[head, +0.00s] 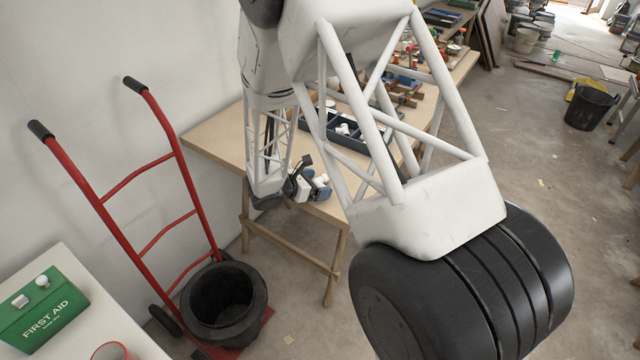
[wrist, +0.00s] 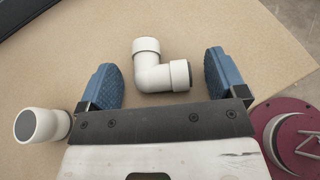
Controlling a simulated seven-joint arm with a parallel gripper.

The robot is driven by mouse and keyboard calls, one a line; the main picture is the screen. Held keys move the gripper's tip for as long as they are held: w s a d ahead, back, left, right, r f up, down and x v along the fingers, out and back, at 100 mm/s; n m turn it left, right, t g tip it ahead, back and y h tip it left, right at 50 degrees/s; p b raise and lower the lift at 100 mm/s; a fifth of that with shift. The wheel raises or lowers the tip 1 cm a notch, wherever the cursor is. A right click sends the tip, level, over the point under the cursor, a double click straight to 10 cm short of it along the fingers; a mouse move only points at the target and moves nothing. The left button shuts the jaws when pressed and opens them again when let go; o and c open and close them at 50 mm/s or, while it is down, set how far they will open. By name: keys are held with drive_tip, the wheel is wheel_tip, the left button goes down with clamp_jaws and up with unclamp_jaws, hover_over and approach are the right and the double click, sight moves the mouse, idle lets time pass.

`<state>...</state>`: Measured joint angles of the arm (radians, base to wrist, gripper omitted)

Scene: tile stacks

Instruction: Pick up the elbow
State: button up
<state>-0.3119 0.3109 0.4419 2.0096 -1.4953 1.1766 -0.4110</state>
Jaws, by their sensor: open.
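The elbow (wrist: 153,75) is a white pipe bend lying on the wooden table, with one mouth toward the top and a dark open mouth to the right in the wrist view. My gripper (wrist: 161,66) is open, its blue padded fingers to the left and right of the elbow with a gap on each side. How high the fingers are above the table I cannot tell. In the head view my gripper (head: 308,188) is at the near edge of the table, small and partly hidden by my arm, and the elbow is hard to make out.
Another white pipe piece (wrist: 42,125) is just outside the left finger. A maroon round object (wrist: 290,135) is close on the right. A dark tray (head: 345,127) with white pieces and assorted items stands farther back on the table (head: 215,135). A red hand truck (head: 150,170) stands left.

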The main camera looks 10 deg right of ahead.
drive_tip(key=c, duration=1)
drive_tip(key=shift+r, duration=0.15)
wheel_tip(320, 180, up, 28)
idle(0.6)
drive_tip(key=shift+w+d, duration=0.1)
drive_tip(key=shift+d, duration=0.05)
idle(0.6)
